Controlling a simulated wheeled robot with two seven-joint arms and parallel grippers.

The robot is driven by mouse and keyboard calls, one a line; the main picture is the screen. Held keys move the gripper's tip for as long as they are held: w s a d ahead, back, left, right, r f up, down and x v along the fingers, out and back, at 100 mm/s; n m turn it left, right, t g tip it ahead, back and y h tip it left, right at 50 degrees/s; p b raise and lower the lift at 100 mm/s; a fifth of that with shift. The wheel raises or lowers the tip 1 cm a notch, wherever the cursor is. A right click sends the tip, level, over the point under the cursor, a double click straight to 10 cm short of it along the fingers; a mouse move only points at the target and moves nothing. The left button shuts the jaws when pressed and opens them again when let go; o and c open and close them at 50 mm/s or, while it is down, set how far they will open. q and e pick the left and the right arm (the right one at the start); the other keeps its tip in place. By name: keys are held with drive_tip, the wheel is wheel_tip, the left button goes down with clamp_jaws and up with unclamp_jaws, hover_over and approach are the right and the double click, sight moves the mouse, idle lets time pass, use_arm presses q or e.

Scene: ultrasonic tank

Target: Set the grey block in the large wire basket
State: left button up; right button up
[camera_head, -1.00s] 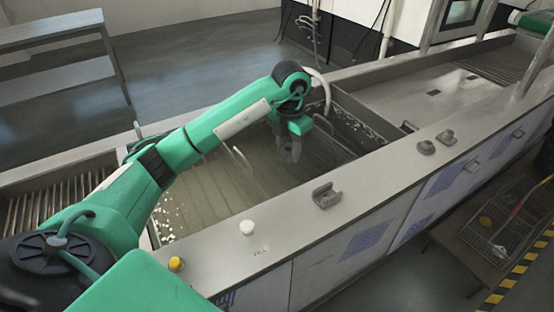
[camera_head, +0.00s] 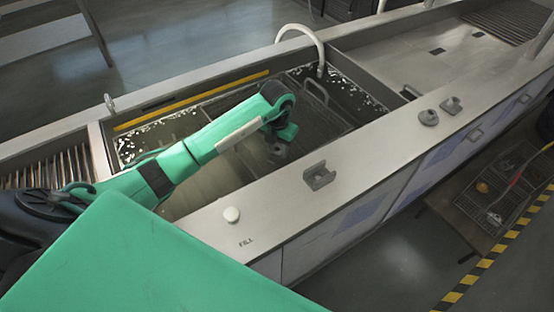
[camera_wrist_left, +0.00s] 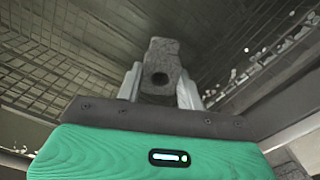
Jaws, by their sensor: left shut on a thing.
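My left gripper (camera_head: 279,147) is over the water-filled tank, pointing down. In the left wrist view its fingers (camera_wrist_left: 160,88) are shut on the grey block (camera_wrist_left: 160,62), a dark grey piece with a round hole. In the head view the block is small and mostly hidden by the gripper. The large wire basket (camera_head: 317,92) sits in the tank, its raised handle showing at the right; its mesh (camera_wrist_left: 90,75) spreads below the block in the wrist view. Whether the block touches the mesh cannot be told. My right gripper is not in view.
A curved white pipe (camera_head: 318,45) rises at the back edge. A small wire tray (camera_head: 500,185) lies at lower right.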

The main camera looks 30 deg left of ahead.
use_arm(q)
drive_tip(key=shift+f, duration=3.8)
